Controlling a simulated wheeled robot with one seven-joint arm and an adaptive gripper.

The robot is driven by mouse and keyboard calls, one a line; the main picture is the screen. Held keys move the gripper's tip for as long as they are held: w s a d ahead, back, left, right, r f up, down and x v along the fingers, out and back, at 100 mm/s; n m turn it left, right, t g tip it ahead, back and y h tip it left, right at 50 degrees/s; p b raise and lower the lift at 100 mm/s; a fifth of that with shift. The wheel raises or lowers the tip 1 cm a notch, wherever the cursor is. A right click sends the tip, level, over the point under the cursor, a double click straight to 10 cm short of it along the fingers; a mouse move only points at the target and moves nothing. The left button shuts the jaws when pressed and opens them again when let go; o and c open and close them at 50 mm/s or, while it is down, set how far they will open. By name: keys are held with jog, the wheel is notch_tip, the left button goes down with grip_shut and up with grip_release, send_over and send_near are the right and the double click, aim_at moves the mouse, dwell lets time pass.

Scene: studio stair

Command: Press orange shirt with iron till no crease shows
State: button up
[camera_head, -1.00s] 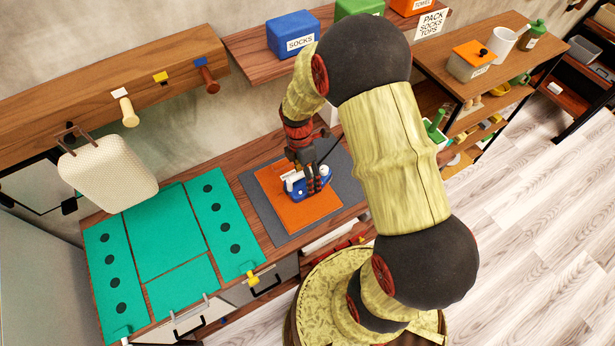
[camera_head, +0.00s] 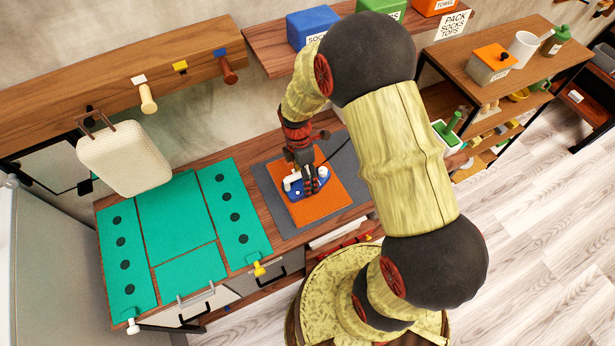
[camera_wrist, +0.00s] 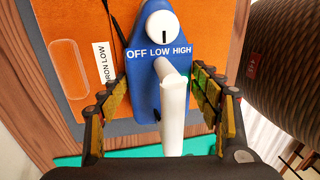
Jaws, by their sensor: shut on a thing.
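The orange shirt (camera_head: 322,209) lies flat on a dark grey mat (camera_head: 349,190) on the wooden counter. A blue iron (camera_head: 322,182) with a white handle rests on or just over the shirt's left part; contact is hard to tell. My gripper (camera_head: 308,180) is shut on the iron's handle. In the wrist view my gripper (camera_wrist: 160,88) has its fingers either side of the white handle (camera_wrist: 173,105). The iron's white dial (camera_wrist: 162,25) has its mark towards LOW. The shirt (camera_wrist: 72,25) bears an "IRON LOW" label and a pale rounded outline (camera_wrist: 68,70). The iron hides part of the shirt.
A green folding board (camera_head: 178,222) with black dots lies left of the mat. A cream padded thing (camera_head: 125,160) hangs above it. A peg rail (camera_head: 120,85) runs along the wall. Blue (camera_head: 312,28) and green boxes stand on a shelf behind. A side shelf unit (camera_head: 500,85) stands right.

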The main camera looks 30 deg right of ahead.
aim_at(292, 187)
jog(key=shift+s+a, duration=0.15)
jog(key=shift+a, duration=2.05)
jog(key=shift+d+r+p, duration=0.2)
jog(key=shift+d+p, duration=0.35)
jog(key=shift+d, duration=2)
jog(key=shift+d+f, duration=0.15)
jog(key=shift+d, duration=1.1)
jog(key=shift+d+f, duration=0.1)
jog(key=shift+d, duration=1.1)
jog(key=shift+r+p, duration=2.05)
jog(key=shift+r, duration=0.55)
